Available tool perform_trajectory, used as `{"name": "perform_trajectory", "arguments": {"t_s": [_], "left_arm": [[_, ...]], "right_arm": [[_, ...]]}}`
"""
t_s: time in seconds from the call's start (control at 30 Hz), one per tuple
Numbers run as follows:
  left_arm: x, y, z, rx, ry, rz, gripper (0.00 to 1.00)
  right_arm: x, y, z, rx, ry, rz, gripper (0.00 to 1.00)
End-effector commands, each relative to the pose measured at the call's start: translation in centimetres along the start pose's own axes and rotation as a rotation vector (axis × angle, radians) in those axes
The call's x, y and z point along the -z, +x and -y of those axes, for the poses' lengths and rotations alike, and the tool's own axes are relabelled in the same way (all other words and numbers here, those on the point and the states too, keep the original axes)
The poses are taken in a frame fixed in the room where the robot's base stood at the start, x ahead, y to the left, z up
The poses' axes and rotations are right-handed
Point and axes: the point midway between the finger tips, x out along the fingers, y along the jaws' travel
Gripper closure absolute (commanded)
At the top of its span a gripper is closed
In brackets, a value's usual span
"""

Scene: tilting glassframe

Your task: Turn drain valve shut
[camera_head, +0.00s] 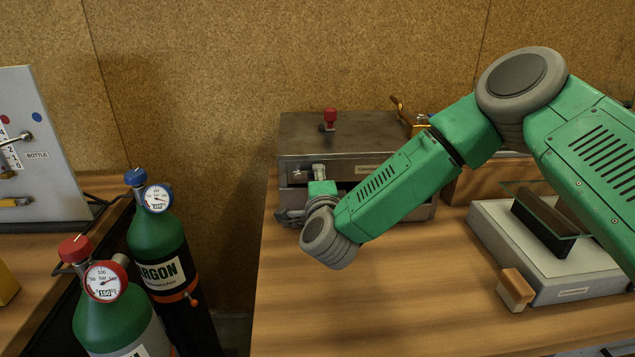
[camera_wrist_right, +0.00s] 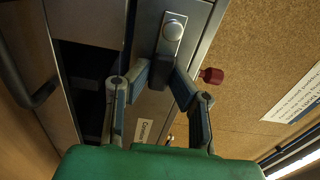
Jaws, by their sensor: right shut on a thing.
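My right gripper (camera_head: 290,216) is at the front of a grey metal box (camera_head: 350,133) on the wooden bench, and its arm hides much of that front. In the right wrist view its two blue-padded fingers (camera_wrist_right: 161,82) are closed around the lower end of a flat metal lever (camera_wrist_right: 167,50) with a round silver boss. This lever lies against the box front, and I cannot tell for sure that it is the drain valve. My left gripper is out of view.
A red knob (camera_head: 330,115) stands on the box top. A brass-coloured fitting (camera_head: 421,126) is behind my forearm. Gas bottles (camera_head: 158,245) with gauges stand left, beyond a gap. A white-topped unit (camera_head: 490,228) sits at right. The front bench top is clear.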

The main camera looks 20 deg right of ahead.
Motion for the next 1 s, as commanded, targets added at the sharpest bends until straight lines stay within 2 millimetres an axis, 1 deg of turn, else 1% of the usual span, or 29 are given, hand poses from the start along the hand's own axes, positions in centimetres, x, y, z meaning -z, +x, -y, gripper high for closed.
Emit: {"name": "perform_trajectory", "arguments": {"t_s": [0.03,0.57,0.6,0.63,0.67,0.93,1.0], "left_arm": [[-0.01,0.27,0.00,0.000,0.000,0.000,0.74],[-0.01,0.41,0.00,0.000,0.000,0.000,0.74],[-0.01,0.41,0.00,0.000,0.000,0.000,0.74],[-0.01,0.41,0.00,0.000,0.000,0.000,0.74],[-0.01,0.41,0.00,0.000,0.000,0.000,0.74],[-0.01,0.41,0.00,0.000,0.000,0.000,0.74],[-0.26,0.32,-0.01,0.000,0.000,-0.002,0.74]], "right_arm": [[0.05,-0.05,-0.47,-0.007,0.008,0.000,1.00],[0.06,-0.07,-0.53,-0.009,0.030,0.001,1.00],[0.06,-0.07,-0.54,-0.009,0.030,0.001,0.75],[0.06,-0.07,-0.54,-0.009,0.030,0.001,0.64],[0.05,-0.07,-0.52,-0.008,0.030,0.001,0.62],[0.06,-0.16,-0.24,-0.003,0.031,0.000,0.62],[0.03,-0.39,-0.23,-0.003,0.031,0.001,0.62]]}}
